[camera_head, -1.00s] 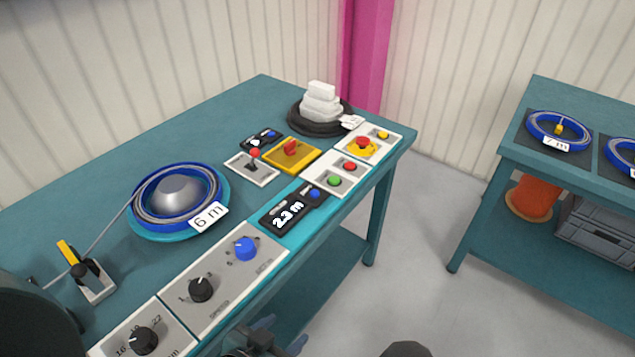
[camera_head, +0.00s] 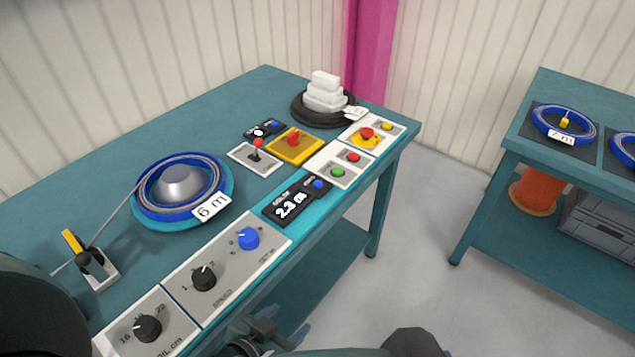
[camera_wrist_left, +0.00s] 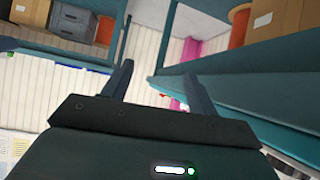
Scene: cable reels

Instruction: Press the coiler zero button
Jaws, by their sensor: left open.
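The coiler readout (camera_head: 290,201) is a black panel showing about 2.3 m, on the front edge of the teal bench. A round blue button (camera_head: 318,184) sits at its right end, with small lettering beside it that I cannot read clearly. My left gripper (camera_head: 283,331) is open and empty at the bottom of the head view, in front of the bench edge and well apart from the button. In the left wrist view its two fingers (camera_wrist_left: 157,85) stand spread with nothing between them. The button cannot be made out there. My right gripper is not in view.
Red and green buttons (camera_head: 345,165), an emergency stop (camera_head: 366,135), a joystick (camera_head: 256,151) and a yellow switch box (camera_head: 295,146) are close by. The knob panel (camera_head: 225,262) lines the near edge.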

